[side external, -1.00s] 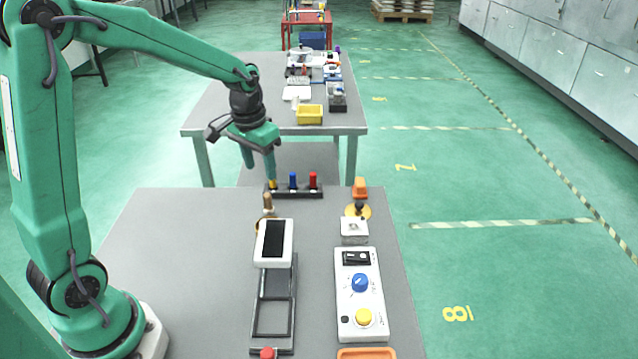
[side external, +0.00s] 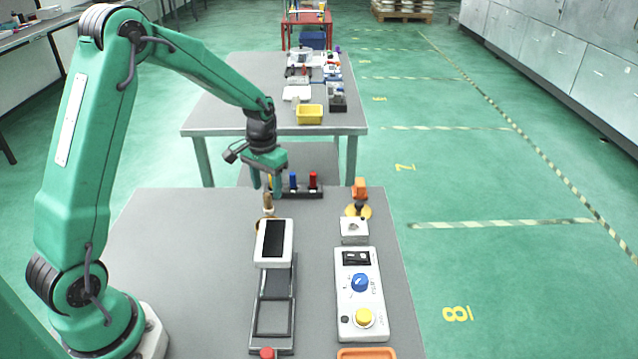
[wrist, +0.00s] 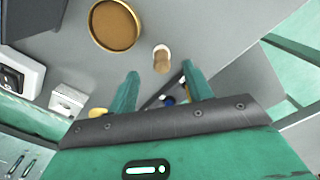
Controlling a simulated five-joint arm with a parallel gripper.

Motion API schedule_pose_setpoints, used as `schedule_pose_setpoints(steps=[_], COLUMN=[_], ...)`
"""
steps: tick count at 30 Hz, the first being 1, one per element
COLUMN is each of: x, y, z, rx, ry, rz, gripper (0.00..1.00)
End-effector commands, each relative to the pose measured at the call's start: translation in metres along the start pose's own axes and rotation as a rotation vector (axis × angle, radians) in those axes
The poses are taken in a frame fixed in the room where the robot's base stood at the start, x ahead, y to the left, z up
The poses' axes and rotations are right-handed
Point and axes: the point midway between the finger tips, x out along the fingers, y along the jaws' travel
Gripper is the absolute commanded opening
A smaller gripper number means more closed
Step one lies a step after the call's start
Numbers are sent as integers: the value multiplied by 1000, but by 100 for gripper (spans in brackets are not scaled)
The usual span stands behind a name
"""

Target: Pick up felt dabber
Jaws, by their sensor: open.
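The felt dabber (side external: 267,202) appears to be the small upright wooden-handled piece near the far edge of the table. In the wrist view its pale, rounded body (wrist: 161,60) stands just ahead of the fingertips, roughly midway between them. My gripper (side external: 267,190) is open and empty, fingers pointing down. In the side view the fingertips are close above or behind the dabber, and I cannot tell the exact gap. The fingers also show in the wrist view (wrist: 160,70), spread apart.
A round brown dish (wrist: 115,25) lies beside the dabber. A dark rack (side external: 308,194) with coloured pieces stands behind. A white display unit (side external: 288,243) is in front. An orange-topped piece (side external: 360,188), white block (side external: 354,230) and control box (side external: 345,300) are right. The table's left is clear.

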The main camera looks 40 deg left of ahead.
Motion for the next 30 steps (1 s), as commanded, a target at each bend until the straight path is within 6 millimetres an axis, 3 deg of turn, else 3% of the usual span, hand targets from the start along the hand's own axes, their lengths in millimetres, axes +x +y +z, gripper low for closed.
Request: schedule_pose_setpoints(steps=[11,24,30], x=[11,54,59], y=[0,-2,-2], z=[0,-2,-2], rx=[0,0,0], ry=[-1,-2,0], rz=[0,0,0], gripper=[50,50,50])
